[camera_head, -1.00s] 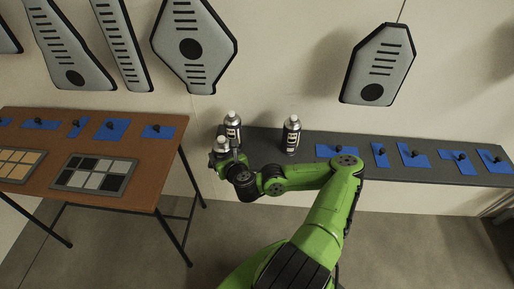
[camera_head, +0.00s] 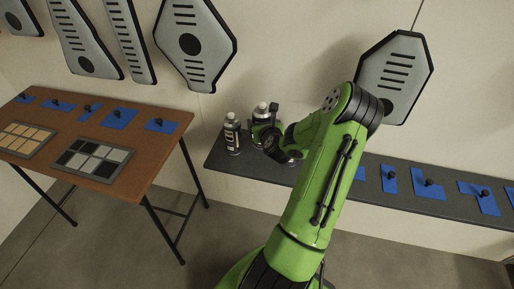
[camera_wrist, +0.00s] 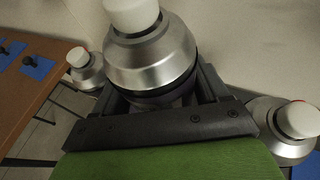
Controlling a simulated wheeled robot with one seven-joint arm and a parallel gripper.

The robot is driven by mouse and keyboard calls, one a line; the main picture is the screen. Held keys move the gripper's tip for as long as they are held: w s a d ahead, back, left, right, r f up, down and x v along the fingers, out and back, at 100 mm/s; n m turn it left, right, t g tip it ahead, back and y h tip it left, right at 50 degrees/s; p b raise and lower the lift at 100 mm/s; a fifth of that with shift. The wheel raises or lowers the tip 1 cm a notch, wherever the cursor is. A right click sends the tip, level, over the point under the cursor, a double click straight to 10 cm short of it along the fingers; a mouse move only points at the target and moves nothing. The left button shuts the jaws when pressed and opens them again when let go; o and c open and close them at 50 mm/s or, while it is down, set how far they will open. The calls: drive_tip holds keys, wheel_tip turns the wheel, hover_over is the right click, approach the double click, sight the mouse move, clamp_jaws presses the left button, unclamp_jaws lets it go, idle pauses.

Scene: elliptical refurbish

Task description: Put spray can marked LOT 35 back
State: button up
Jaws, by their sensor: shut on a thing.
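My gripper (camera_head: 264,130) is shut on a spray can (camera_head: 262,110) with a silver shoulder and white cap. The held can is upright; it fills the upper middle of the wrist view (camera_wrist: 150,55). I cannot tell whether its base touches the shelf. A second spray can (camera_head: 232,135), with a dark label, stands at the shelf's left end, left of the held one; it also shows in the wrist view (camera_wrist: 88,72). A third can (camera_wrist: 285,130) stands on the right in the wrist view and is hidden behind my arm in the head view. No lot number is readable.
The narrow dark shelf (camera_head: 218,160) runs along the wall, with blue squares bearing black knobs (camera_head: 428,188) to the right. A brown table (camera_head: 110,178) with sample trays stands at left, beyond a gap. Grey panels (camera_head: 195,45) hang on the wall above.

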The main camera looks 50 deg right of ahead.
wheel_tip(320, 180, down, 7)
drive_tip(key=b, duration=0.3)
drive_tip(key=shift+r, duration=0.25)
drive_tip(key=o, duration=1.5)
